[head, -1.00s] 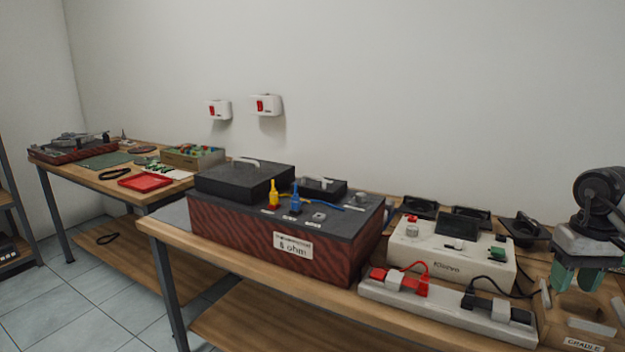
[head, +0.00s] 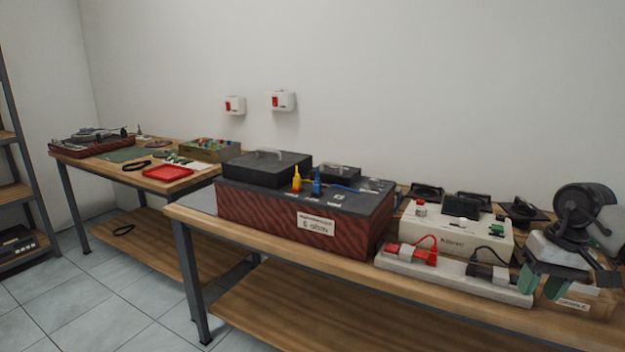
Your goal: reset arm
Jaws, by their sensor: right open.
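My right gripper (head: 543,284) is at the right of the head view, its green fingertips pointing down and apart, with nothing between them that I can see. It is in front of a wooden cradle (head: 578,304) with a label, at the right part of the near bench. The gripper hides part of the cradle and the bench behind it. A white power strip (head: 450,278) with red and black plugs lies just left of the gripper. My left gripper is not in view.
On the near bench (head: 335,268) stand a red-sided amplifier (head: 262,208) with yellow and blue plugs and a white box (head: 455,232) with a dark screen. A second bench (head: 190,184) holds a red tray (head: 168,173) and a turntable (head: 92,143). Tiled floor (head: 80,295) is clear at left.

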